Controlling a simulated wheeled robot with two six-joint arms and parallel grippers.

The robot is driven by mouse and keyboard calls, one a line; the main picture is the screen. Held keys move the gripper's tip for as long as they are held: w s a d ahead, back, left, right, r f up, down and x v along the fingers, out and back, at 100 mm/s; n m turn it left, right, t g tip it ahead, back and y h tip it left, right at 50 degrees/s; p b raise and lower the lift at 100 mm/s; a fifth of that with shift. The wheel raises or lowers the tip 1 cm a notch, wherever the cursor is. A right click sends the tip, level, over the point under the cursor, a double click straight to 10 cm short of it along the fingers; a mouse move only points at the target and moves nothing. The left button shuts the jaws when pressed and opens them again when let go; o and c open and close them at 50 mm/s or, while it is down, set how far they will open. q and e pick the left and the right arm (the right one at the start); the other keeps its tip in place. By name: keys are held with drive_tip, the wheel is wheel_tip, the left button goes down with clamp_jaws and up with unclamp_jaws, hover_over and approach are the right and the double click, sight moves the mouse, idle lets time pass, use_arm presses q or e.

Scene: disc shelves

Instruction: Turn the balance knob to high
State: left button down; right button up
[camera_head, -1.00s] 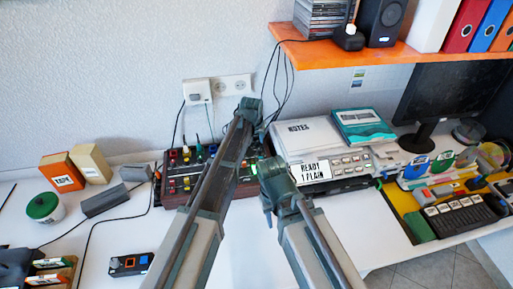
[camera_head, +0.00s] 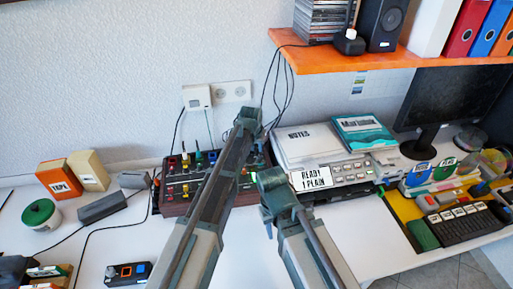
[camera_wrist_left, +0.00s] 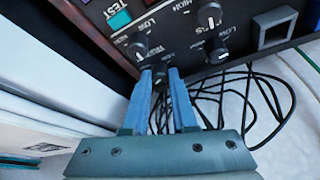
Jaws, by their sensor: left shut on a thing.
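The control box (camera_head: 174,207), dark with brown sides and several knobs, stands against the wall behind my left arm. My left gripper (camera_head: 247,118) reaches over its right part in the head view and hides some of it. In the left wrist view, its blue fingers (camera_wrist_left: 161,76) are closed around a small black knob (camera_wrist_left: 160,73) on the panel. Other black knobs (camera_wrist_left: 138,48) with white pointer lines and "LOW" and "HIGH" labels show nearby. The held knob's label and pointer are mostly hidden. My right gripper (camera_head: 272,182) is right of the box; its jaws are unclear.
A grey device (camera_head: 346,177) with a "READY 1 PLAIN" display stands close on the right. An orange shelf (camera_head: 350,58) hangs above. Cables lie beside the box (camera_wrist_left: 245,95).

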use_arm(q)
drive_tip(key=shift+a+m, duration=0.1)
drive_tip(key=shift+m, duration=0.5)
drive_tip(key=c, duration=1)
unclamp_jaws()
